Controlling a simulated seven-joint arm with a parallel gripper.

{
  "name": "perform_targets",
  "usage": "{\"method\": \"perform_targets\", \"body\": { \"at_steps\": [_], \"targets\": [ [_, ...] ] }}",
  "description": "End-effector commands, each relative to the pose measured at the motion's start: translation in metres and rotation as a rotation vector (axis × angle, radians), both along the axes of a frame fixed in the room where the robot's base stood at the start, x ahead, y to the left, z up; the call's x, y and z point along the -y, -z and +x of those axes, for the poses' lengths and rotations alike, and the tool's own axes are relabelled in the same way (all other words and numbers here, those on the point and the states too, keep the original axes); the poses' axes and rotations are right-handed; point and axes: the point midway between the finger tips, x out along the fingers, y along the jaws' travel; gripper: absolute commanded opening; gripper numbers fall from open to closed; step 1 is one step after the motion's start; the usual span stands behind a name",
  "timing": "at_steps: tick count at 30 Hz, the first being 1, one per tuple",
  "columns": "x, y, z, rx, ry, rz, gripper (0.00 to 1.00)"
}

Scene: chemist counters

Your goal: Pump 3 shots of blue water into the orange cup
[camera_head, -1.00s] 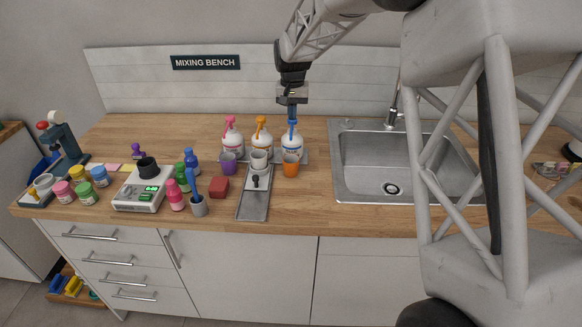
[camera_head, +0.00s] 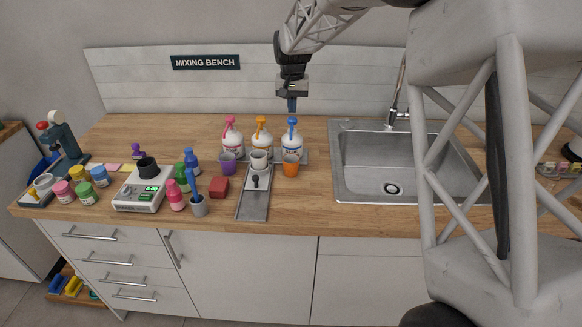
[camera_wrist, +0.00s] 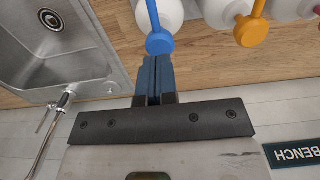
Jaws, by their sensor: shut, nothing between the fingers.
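The white bottle with the blue pump (camera_head: 291,143) stands at the right end of a row of three pump bottles. Its blue pump head (camera_head: 292,122) also shows in the wrist view (camera_wrist: 160,43). My gripper (camera_head: 292,110) is shut and empty, just above the blue pump head, with a small gap in the head view. In the wrist view its closed fingers (camera_wrist: 154,62) are close to the pump head. The orange cup (camera_head: 291,169) stands upright in front of the blue-pump bottle. What is inside the cup cannot be made out.
The orange-pump bottle (camera_head: 262,144) and pink-pump bottle (camera_head: 232,142) stand to the left. A purple cup (camera_head: 227,164) and a white cup (camera_head: 259,160) are near the orange cup. The sink (camera_head: 365,155) is to the right.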

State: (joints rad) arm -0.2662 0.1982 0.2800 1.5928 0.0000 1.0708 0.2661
Motion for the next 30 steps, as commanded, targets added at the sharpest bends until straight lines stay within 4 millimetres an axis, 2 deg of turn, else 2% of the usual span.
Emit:
{"method": "perform_targets", "body": {
  "at_steps": [11,30],
  "targets": [
    [0.000,0.002,0.000,0.000,0.000,0.000,0.00],
    [0.000,0.017,0.000,0.000,0.000,0.000,0.00]
  ]
}}
